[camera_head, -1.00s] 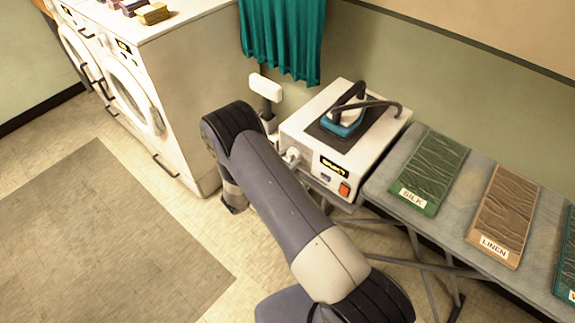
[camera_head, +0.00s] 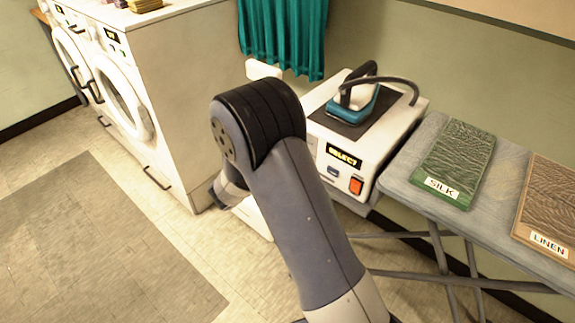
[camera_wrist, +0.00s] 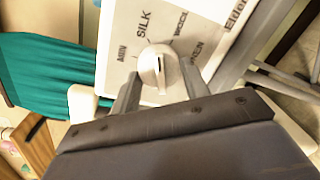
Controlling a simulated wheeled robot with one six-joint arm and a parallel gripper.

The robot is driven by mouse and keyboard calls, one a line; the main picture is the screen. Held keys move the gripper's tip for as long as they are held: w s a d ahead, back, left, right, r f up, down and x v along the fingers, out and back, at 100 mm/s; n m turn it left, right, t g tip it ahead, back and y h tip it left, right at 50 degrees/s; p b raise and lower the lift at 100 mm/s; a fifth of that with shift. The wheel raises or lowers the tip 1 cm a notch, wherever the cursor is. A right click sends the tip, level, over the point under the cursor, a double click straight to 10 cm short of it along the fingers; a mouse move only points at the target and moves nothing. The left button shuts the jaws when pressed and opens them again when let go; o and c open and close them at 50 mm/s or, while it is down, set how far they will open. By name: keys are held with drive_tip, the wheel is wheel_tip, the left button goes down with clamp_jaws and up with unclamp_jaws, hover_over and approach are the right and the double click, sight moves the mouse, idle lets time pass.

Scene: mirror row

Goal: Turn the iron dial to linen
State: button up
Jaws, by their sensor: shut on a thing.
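The cream iron dial (camera_wrist: 160,66) sits on the white panel of the iron station (camera_wrist: 200,22) in the wrist view. My gripper (camera_wrist: 160,76) is shut on the dial, with one grey finger on each side. I cannot tell which label the dial points to. In the head view my arm hides the dial and gripper. The station's display (camera_head: 344,156) reads SELECT, above an orange switch (camera_head: 356,186). The iron (camera_head: 354,100) rests on top.
An ironing board (camera_head: 404,166) to the right bears a green SILK cloth (camera_head: 462,150) and a tan LINEN cloth (camera_head: 555,205). White front-loading machines (camera_head: 170,85) stand left, and a teal curtain (camera_head: 284,35) hangs behind. The floor at left is open.

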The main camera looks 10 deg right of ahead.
drive_tip(key=m+b, duration=0.7)
drive_tip(key=b, duration=0.7)
drive_tip(key=m+t+b, duration=0.1)
drive_tip(key=m+b, duration=0.7)
drive_tip(key=b, duration=0.7)
drive_tip(key=shift+s+d+m+t+y, duration=0.1)
drive_tip(key=shift+s+m+t+y, duration=0.1)
drive_tip(key=shift+m+t+y, duration=0.15)
drive_tip(key=shift+r+b, duration=0.1)
drive_tip(key=shift+b, duration=0.25)
drive_tip(key=o, duration=1)
drive_tip(key=shift+r, duration=0.1)
